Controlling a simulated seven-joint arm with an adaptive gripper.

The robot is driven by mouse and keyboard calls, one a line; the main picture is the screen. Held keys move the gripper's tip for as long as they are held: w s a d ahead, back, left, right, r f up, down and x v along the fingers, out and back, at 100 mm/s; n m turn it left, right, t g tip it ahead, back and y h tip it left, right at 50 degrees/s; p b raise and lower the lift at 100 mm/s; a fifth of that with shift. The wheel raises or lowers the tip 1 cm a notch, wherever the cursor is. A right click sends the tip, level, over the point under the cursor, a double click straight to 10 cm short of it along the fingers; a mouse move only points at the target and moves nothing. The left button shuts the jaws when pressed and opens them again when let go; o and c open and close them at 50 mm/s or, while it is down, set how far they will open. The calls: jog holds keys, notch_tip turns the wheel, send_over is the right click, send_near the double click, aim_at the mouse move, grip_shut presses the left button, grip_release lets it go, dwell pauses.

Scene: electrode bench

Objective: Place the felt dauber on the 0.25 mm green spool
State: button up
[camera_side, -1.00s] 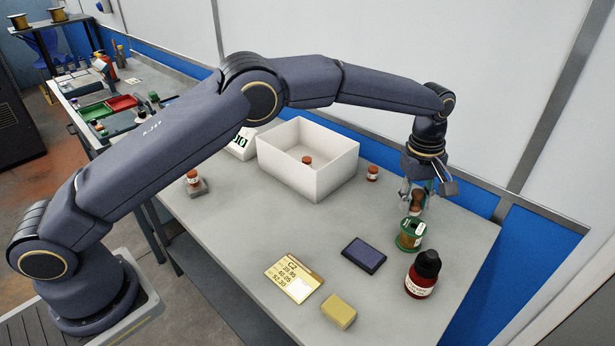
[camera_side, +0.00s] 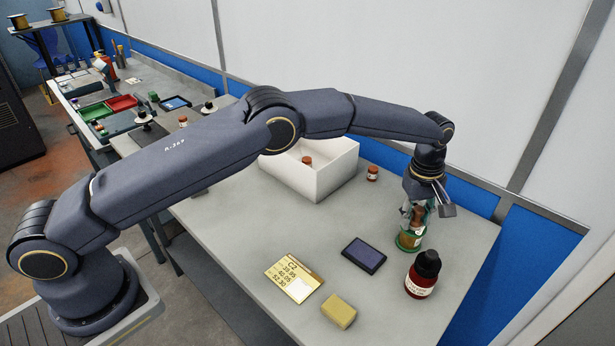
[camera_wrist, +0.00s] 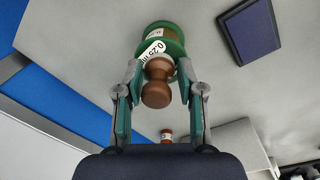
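The green spool (camera_side: 410,240) stands on the bench near its right edge. In the wrist view the spool (camera_wrist: 172,46) shows a white label reading "0.25 m". The felt dauber (camera_wrist: 156,92), a brown turned piece with a knob and a pale band, is between the fingertips of my gripper (camera_wrist: 160,70). My gripper (camera_side: 417,212) points down over the spool and is closed around the dauber's lower part. The dauber looks upright, right at the spool's top; whether it touches is hidden by the fingers.
A dark red bottle with a black cap (camera_side: 423,274) stands close in front of the spool. A dark blue pad (camera_side: 364,254), a yellow block (camera_side: 339,311) and a price card (camera_side: 295,276) lie to the left. A white bin (camera_side: 330,180) and a small brown jar (camera_side: 372,173) are behind.

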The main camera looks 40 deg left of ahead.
jog(key=shift+o, duration=1.4)
